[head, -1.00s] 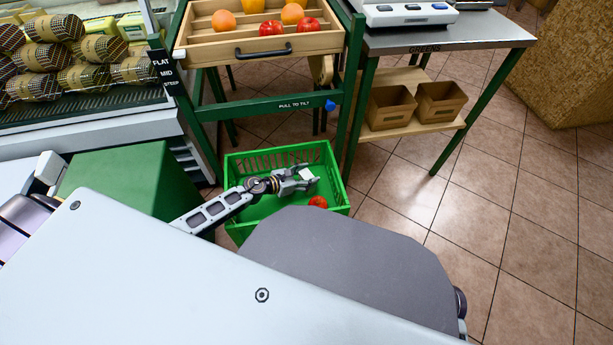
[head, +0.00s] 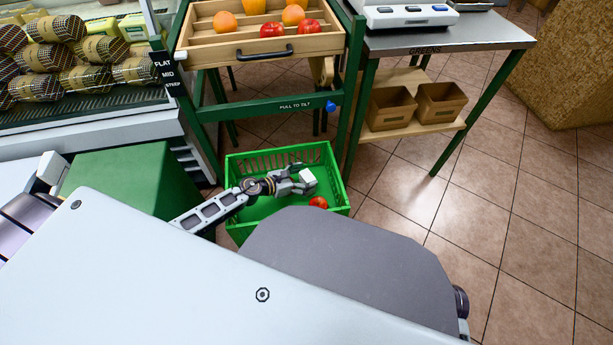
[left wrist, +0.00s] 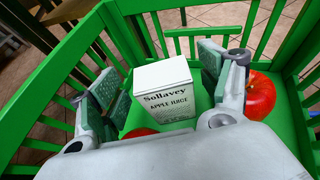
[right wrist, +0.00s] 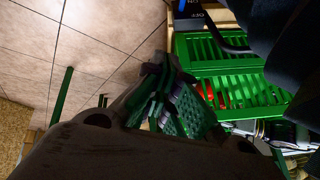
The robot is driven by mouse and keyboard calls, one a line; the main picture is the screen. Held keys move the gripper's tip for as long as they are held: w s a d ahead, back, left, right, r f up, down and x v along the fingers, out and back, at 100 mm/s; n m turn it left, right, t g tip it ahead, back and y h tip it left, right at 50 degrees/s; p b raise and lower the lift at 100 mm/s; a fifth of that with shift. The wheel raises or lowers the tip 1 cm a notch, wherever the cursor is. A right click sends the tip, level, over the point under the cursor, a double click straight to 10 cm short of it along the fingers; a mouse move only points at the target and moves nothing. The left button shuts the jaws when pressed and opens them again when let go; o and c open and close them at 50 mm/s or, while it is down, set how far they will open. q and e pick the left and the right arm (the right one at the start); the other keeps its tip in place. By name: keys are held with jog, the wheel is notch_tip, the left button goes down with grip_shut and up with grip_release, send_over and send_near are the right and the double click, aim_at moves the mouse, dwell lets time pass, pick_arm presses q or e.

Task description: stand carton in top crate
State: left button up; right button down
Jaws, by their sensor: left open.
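A white apple juice carton (left wrist: 163,95) is inside the green crate (head: 270,160) and looks upright, with its top and printed face towards my left wrist camera. In the head view the carton (head: 308,177) shows as a small white block. My left gripper (head: 303,181) reaches into the crate and is open, with one finger on each side of the carton. Gaps show beside the carton in the left wrist view; its base is partly hidden. My right gripper (right wrist: 165,70) appears only in the right wrist view, its fingers drawn together with nothing visible between them.
A red apple (left wrist: 260,95) lies in the crate beside the left gripper's finger. Another red thing (left wrist: 139,133) is mostly hidden. A fruit drawer stand (head: 262,50) is behind the crate, and a metal table (head: 450,35) is right of it. Tiled floor at right is clear.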

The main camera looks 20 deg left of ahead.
pick_arm(q)
jog(key=shift+v, duration=1.25)
jog(key=shift+p+v, duration=0.3)
jog(key=shift+v, duration=0.8)
jog(key=v, duration=0.5)
jog(key=shift+s+a+p, duration=0.2)
jog(key=shift+s+p, duration=0.05)
jog(key=shift+p, duration=0.15)
pick_arm(e)
jog(key=r, duration=0.3)
jog(key=shift+d+g+h, duration=0.3)
jog(key=shift+d, duration=0.1)
jog(key=shift+r, duration=0.1)
pick_arm(q)
jog(key=shift+r, duration=0.1)
